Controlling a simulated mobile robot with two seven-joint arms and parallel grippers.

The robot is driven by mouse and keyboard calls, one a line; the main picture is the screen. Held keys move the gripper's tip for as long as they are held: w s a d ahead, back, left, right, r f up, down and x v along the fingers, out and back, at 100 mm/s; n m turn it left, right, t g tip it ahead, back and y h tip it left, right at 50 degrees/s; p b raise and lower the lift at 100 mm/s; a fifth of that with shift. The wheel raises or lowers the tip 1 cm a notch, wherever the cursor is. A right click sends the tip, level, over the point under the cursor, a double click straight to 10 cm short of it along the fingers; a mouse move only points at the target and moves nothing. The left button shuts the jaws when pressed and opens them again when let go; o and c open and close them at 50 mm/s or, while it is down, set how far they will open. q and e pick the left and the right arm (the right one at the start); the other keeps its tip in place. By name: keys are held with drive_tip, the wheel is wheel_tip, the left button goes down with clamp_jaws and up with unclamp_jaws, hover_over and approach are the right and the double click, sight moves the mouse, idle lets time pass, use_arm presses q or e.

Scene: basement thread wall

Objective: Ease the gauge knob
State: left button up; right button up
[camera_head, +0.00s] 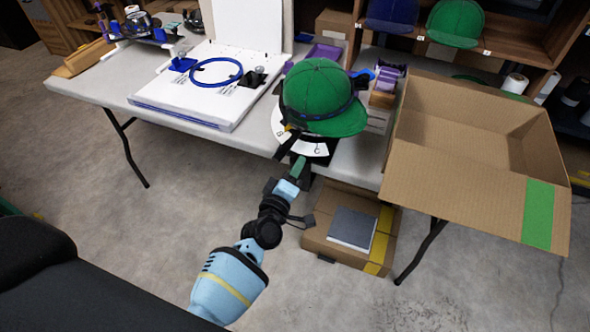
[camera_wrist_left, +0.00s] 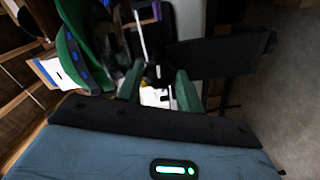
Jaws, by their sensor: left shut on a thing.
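My left gripper (camera_head: 298,168) reaches up to the front edge of the table, just under a white dial plate (camera_head: 318,149) with dark markings. A green cap (camera_head: 318,92) with a dark band sits above the dial. In the left wrist view, the two green fingers (camera_wrist_left: 159,92) stand on either side of a small dark and white part at the gauge. The gripper is shut on it, and I take it to be the gauge knob, which is mostly hidden by the fingers. The cap's green edge (camera_wrist_left: 72,50) shows at the left there. My right gripper is not in view.
A white board with a blue ring (camera_head: 216,71) lies on the table (camera_head: 88,88) to the left. A large open cardboard box (camera_head: 450,185) is at the right. A closed box (camera_head: 318,253) with a grey pad stands on the floor below. Shelves with caps are behind.

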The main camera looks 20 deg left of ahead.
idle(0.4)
use_arm(q)
drive_tip(key=o, duration=1)
drive_tip(key=shift+s+a+p, duration=0.15)
drive_tip(key=shift+s+p, duration=0.15)
drive_tip(key=shift+s, duration=3.6)
